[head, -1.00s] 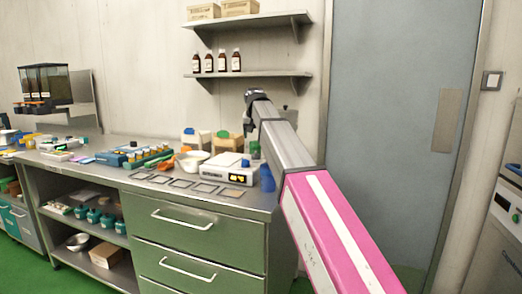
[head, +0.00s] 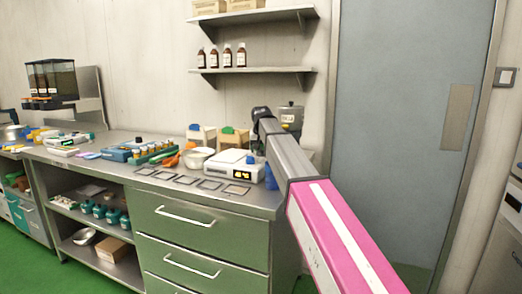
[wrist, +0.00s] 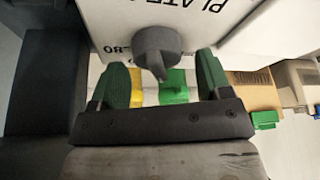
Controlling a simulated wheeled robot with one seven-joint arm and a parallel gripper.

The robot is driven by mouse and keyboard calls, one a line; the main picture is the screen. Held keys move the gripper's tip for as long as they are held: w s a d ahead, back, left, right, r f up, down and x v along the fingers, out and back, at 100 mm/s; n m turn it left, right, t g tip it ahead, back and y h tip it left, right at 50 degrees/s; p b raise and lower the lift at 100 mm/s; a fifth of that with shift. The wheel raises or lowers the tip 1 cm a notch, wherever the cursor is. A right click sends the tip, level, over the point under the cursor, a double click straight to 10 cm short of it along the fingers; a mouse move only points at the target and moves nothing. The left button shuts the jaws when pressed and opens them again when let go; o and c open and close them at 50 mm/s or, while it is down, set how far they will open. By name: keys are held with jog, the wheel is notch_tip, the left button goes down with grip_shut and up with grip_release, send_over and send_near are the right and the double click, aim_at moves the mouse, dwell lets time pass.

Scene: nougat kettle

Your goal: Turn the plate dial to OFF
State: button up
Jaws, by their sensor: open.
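A grey dial (wrist: 157,46) with a pointed end sits on a white panel (wrist: 225,22) in the wrist view. The panel carries black lettering reading "PLATE" and an "80" mark beside the dial; the rest of the lettering is cut off. The dial's pointed end faces down in the picture. My gripper (wrist: 162,76) is open, with one green finger on each side of the dial's lower part. I see a gap on both sides, and no contact shows. In the head view my arm hides the gripper and the dial.
A metal pot (head: 291,115) stands behind my arm. A white device with a lit display (head: 237,166) is on the steel bench (head: 215,196), with dark flat squares in front. Wall shelves (head: 255,69) hold brown bottles. A grey door (head: 400,120) is at right.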

jog(key=shift+f, duration=0.2)
jog(key=c, duration=0.9)
jog(key=n+y, duration=0.1)
jog(key=n, duration=0.3)
jog(key=shift+a+n+y, duration=0.15)
jog(key=shift+n+y, duration=0.15)
jog(key=shift+y, duration=0.1)
jog(key=shift+g, duration=0.3)
